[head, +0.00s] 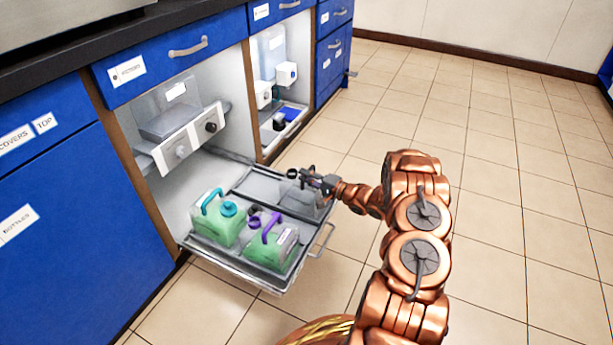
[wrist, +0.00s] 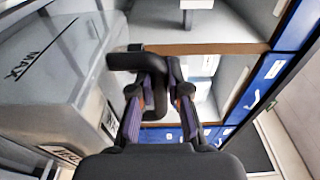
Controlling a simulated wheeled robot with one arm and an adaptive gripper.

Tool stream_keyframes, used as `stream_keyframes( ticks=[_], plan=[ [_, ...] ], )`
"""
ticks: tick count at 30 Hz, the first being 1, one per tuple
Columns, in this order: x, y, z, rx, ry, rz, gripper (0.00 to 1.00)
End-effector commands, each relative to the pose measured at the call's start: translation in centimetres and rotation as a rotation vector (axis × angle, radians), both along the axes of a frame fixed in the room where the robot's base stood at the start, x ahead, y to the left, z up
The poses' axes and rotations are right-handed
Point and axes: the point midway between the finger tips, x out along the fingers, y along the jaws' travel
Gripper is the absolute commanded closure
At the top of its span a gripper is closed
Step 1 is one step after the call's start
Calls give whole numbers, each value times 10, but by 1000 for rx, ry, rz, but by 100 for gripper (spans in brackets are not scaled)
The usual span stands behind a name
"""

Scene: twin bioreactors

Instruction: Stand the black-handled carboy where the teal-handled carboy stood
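The black-handled carboy (head: 302,201) is a translucent grey box on or just over the right part of the pulled-out tray (head: 237,268). In the wrist view its grey wall (wrist: 60,75), marked MAX, fills the left side. My gripper (head: 311,178) is at its dark handle (wrist: 125,60), and the fingers (wrist: 164,72) are close together with the handle between the tips. I cannot tell whether its base touches the tray. The teal-handled carboy (head: 222,228), with green contents, stands at the tray's left. The purple-handled carboy (head: 272,243), also green, stands at the front, right of the teal one.
A white unit with knobs (head: 185,137) sits above the tray inside the cabinet. The neighbouring bay (head: 284,70) holds another vessel and a low tray with a dark item (head: 283,122). The tray's front handle (head: 322,240) sticks out. The tiled floor at right is clear.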

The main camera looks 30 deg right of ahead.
Motion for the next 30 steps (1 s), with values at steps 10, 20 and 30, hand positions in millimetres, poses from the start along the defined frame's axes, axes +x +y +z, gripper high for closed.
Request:
stream_keyframes(
  ticks=[10,20,30],
  plan=[
    [0,0,0,0,0,0,61],
    [-8,-4,5,1,0,-3,61],
    [-65,-31,6,3,1,-4,61]
  ],
)
